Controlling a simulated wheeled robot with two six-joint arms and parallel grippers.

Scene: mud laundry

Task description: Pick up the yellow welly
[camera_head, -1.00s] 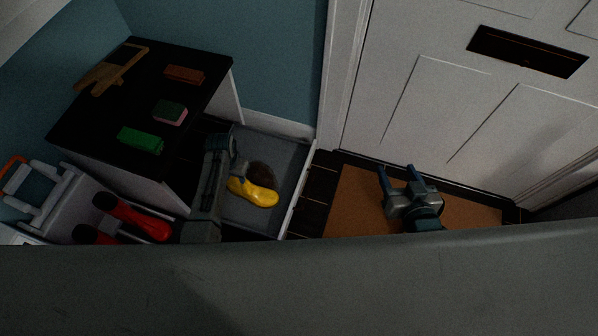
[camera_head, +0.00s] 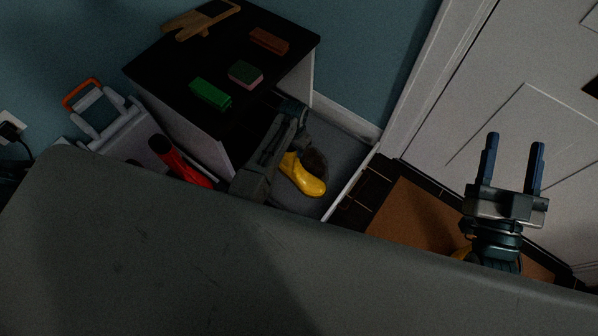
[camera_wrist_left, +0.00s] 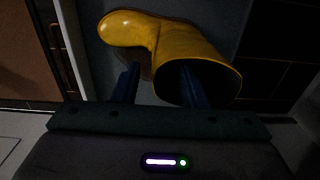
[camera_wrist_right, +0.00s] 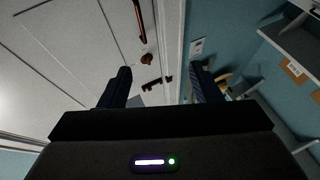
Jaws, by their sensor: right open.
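The yellow welly (camera_head: 303,176) lies on its side on the grey tray floor (camera_head: 345,150) beside the dark-topped bench. In the left wrist view the yellow welly (camera_wrist_left: 185,50) has its toe to the left and its dark opening towards me at the right. My left gripper (camera_wrist_left: 158,80) is open. Its right finger overlaps the boot's shaft near the opening and its left finger is left of the shaft; I cannot tell whether either touches. In the head view its fingers are hidden. My right gripper (camera_head: 514,150) is open, empty and raised in front of the door.
The bench (camera_head: 180,70) carries a green block (camera_head: 211,94), a pink-and-green sponge (camera_head: 245,72), a brown brush (camera_head: 269,40) and a wooden object (camera_head: 200,20). A red-and-black item (camera_head: 178,162) stands left. A brown doormat (camera_head: 420,215) lies by the door (camera_head: 500,110).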

